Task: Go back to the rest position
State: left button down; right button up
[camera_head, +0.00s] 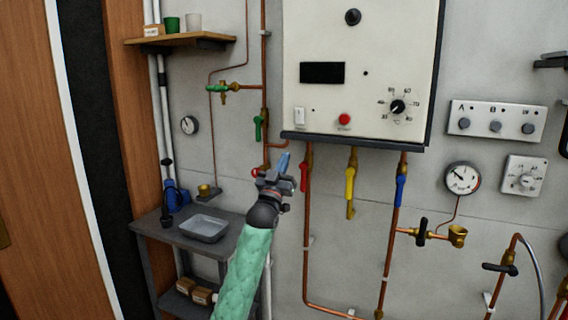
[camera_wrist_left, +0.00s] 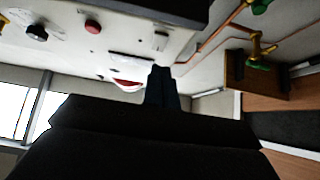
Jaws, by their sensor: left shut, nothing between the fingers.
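My left gripper (camera_head: 283,164) is raised in front of the wall, just below the lower left corner of the white boiler panel (camera_head: 322,104). Its arm, in a pale green sleeve, comes up from the bottom. The fingers are shut with nothing between them and point up. The left wrist view shows the dark closed fingers (camera_wrist_left: 161,88) with the panel's underside and face beyond. A red-handled valve (camera_head: 304,178) is just right of the fingers in the picture; I cannot tell whether they touch. My right gripper is not in view.
A yellow-handled valve (camera_head: 350,184) and a blue-handled valve (camera_head: 400,190) hang under the panel. A grey bench (camera_head: 170,232) with a metal tray (camera_head: 204,229) stands at left. A wooden shelf (camera_head: 180,39) is above it. A gauge (camera_head: 462,178) is at right.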

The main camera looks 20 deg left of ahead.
pick_arm(q)
jog(key=shift+s, duration=0.1)
